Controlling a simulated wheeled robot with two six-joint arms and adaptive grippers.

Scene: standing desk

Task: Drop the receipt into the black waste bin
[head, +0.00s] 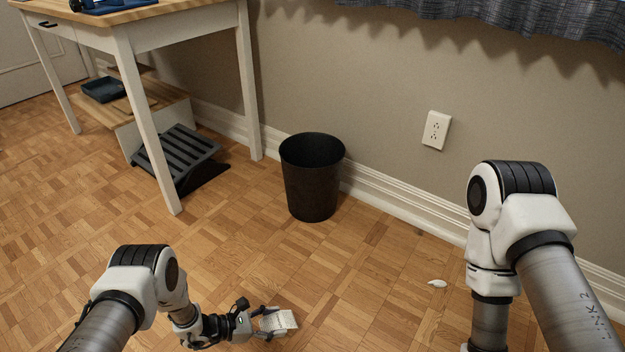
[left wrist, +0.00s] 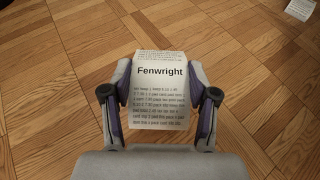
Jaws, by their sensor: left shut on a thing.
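The receipt (head: 279,321) is a small white printed slip. In the left wrist view the receipt (left wrist: 160,90) shows the heading "Fenwright" above lines of small print. My left gripper (head: 266,323) is shut on it, and in the left wrist view its two fingers (left wrist: 162,97) stand at the receipt's side edges. The black waste bin (head: 312,178) stands upright on the floor by the wall, beyond and a little right of the gripper. Its bottom inside is hidden. My right gripper is out of view.
A white-legged desk (head: 155,120) stands at left, with a black slatted footrest (head: 178,155) beneath. A small white scrap (head: 437,284) lies on the floor at right. Another printed paper (left wrist: 299,9) shows in the left wrist view. The floor between receipt and bin looks clear.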

